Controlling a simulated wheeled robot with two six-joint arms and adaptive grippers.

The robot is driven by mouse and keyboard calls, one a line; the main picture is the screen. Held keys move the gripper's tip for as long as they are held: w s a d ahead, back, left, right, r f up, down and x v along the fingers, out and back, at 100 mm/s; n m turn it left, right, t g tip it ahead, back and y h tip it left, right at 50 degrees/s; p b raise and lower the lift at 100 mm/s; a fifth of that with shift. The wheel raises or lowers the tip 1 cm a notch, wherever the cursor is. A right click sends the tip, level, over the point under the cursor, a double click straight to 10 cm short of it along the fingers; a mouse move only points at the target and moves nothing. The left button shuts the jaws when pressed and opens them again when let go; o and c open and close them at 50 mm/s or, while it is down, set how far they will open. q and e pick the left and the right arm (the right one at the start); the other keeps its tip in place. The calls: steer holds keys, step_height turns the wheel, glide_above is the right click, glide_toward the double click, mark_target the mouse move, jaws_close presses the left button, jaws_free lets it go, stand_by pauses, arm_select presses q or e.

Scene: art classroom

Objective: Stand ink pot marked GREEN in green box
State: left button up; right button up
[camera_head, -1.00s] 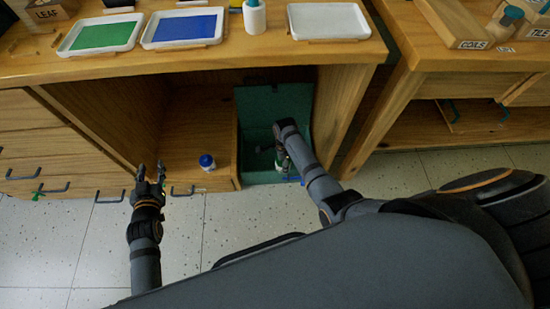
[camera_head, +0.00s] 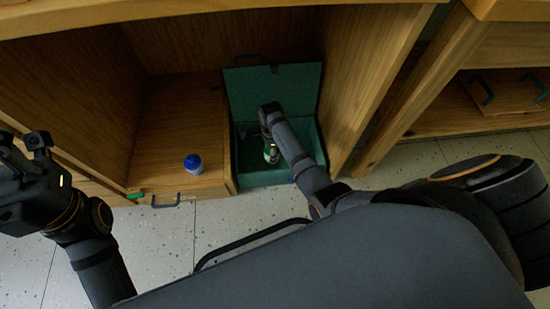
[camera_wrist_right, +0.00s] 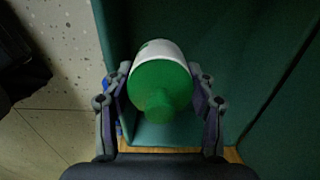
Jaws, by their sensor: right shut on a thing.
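The green box (camera_head: 275,178) stands open at the right end of the cupboard, its lid raised against the back. My right gripper (camera_head: 270,148) reaches into the box. In the right wrist view, my right gripper (camera_wrist_right: 160,100) is shut on a white ink pot with a green cap (camera_wrist_right: 160,82). The pot shows in the head view (camera_head: 271,154), partly hidden by my arm. Its label is not readable, and I cannot tell whether its base touches the box floor. My left gripper (camera_head: 36,143) is at the far left, away from the box, with its fingers apart and nothing between them.
A white pot with a blue cap (camera_head: 194,163) stands on the wooden cupboard shelf (camera_head: 165,145), left of the box. The cupboard's right wall (camera_head: 375,85) rises close beside the box. Speckled floor (camera_head: 245,215) lies in front.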

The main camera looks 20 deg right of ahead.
step_height(320, 180, down, 6)
steer(key=b, duration=0.3)
steer(key=shift+r, duration=0.3)
step_height(320, 180, down, 4)
steer(key=b, duration=0.3)
steer(key=shift+r, duration=0.25)
steer(key=o, duration=1.1)
steer(key=shift+f, duration=0.2)
steer(key=shift+o, duration=0.2)
step_height(320, 180, up, 12)
steer(key=p, duration=0.8)
steer(key=shift+r, duration=0.2)
